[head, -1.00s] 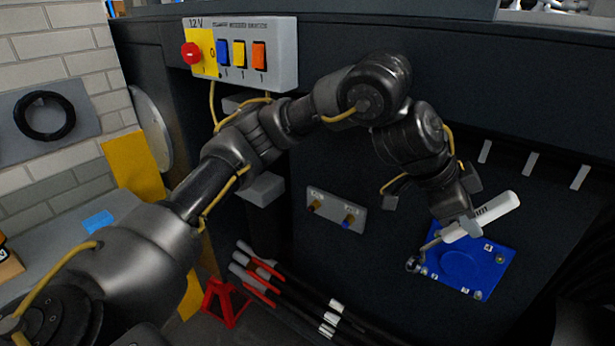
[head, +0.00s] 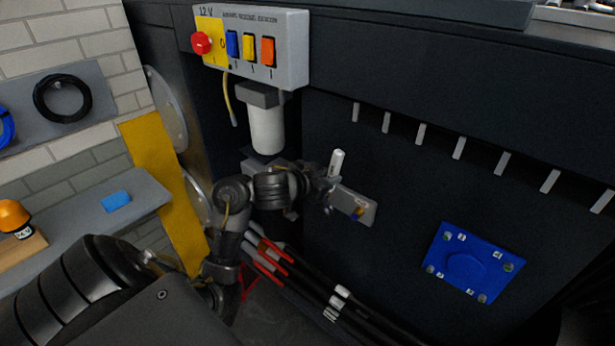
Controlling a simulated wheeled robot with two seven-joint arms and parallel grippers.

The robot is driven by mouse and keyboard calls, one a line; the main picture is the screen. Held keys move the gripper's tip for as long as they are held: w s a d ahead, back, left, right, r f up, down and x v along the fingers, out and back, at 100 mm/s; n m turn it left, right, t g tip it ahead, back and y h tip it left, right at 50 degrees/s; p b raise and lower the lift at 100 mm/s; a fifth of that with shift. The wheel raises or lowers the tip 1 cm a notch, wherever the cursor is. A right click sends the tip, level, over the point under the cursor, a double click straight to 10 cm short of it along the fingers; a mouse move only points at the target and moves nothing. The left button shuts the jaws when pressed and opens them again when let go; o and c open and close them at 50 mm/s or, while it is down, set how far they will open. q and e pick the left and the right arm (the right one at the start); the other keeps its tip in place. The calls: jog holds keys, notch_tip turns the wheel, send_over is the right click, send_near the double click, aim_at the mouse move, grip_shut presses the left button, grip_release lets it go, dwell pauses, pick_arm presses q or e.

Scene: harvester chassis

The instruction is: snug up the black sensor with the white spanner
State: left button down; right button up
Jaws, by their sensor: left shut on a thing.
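My left gripper (head: 328,186) is shut on the white spanner (head: 337,162), whose pale handle stands up, slightly tilted, above the fingers. The spanner's working end is hidden behind the gripper. The gripper is in front of the left part of a small grey sensor plate (head: 368,207) on the dark chassis wall. A small bluish and brown fitting shows at the plate's lower left beside the fingers. I cannot make out the black sensor, and whether the spanner touches any fitting is unclear. My right gripper is not in view.
A blue plate (head: 466,262) with corner bolts is on the wall at right. A switch box (head: 255,45) and a white canister (head: 267,128) are above the arm. Dark hoses (head: 310,290) with red and white bands run below. The wall between the two plates is clear.

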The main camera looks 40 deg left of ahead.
pick_arm(q)
jog(key=s+a+f+n+y, duration=0.1)
jog(key=s+a+f+y, duration=0.1)
jog(key=a, duration=0.3)
jog(key=shift+s+a+f+n+t, duration=0.25)
jog(key=shift+f+n+t, duration=0.05)
jog(key=shift+f+t, duration=0.1)
jog(key=shift+s, duration=0.15)
jog(key=shift+f, duration=0.1)
jog(key=w+b, duration=0.1)
jog(key=w, duration=0.3)
jog(key=shift+w, duration=0.3)
jog(key=shift+r, duration=0.2)
jog(key=shift+f+p, duration=0.1)
jog(key=shift+p, duration=0.2)
